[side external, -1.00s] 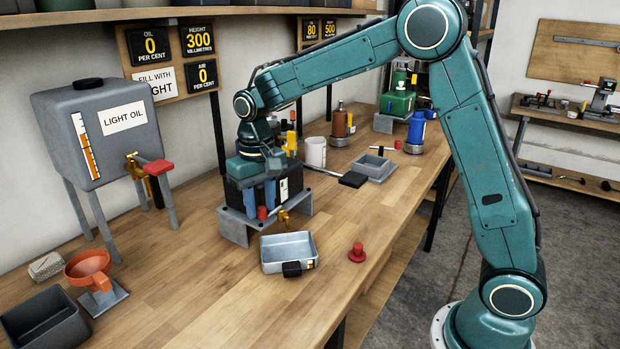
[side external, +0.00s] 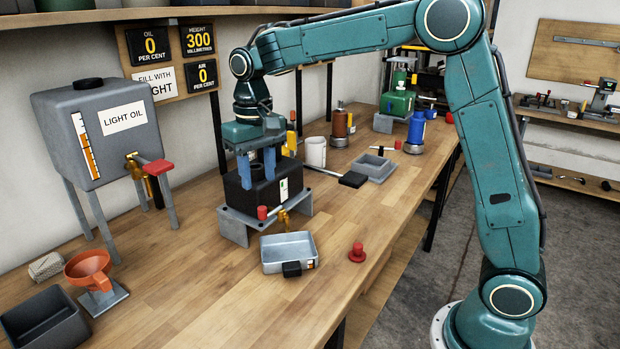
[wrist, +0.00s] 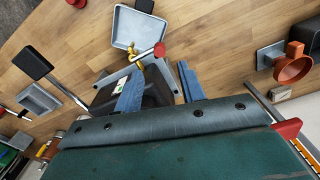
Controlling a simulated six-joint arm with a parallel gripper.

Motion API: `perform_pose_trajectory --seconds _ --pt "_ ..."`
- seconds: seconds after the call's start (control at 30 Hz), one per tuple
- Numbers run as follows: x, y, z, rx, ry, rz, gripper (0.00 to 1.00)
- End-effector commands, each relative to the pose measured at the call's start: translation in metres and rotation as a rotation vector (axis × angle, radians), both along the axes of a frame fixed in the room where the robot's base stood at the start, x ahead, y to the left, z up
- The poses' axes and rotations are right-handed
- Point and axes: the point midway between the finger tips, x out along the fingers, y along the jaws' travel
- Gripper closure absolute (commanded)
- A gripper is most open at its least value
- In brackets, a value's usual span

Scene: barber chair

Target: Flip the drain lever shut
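The drain lever is a short grey bar with a red knob (side external: 262,212), low on the front of a black box (side external: 262,193). It lies out sideways from a brass drain valve (side external: 284,217); the wrist view shows the red knob (wrist: 159,48) beside the brass valve (wrist: 134,55). My gripper (side external: 257,175) is above the black box, pointing down, its blue fingers apart with nothing between them. The fingers (wrist: 160,72) also show spread in the wrist view. They are clear of the lever.
The black box sits on a grey stand (side external: 236,226). A shallow metal tray (side external: 287,262) lies in front of the valve. A red plug (side external: 357,253) stands to its right. A grey tank (side external: 98,135) with a red-handled tap is at left.

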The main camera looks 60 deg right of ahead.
Motion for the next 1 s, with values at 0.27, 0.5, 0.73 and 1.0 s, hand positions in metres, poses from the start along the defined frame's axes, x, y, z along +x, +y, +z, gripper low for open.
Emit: perform_pose_trajectory --seconds 0.27,0.5,0.73,1.0 --pt "0.0 0.0 0.046 0.0 -0.003 -0.001 0.6" --pt "0.0 0.0 0.065 0.0 -0.002 -0.001 0.6" --pt "0.0 0.0 0.069 0.0 0.0 -0.001 0.6" --pt "-0.001 0.0 0.069 0.0 -0.003 0.0 0.6"
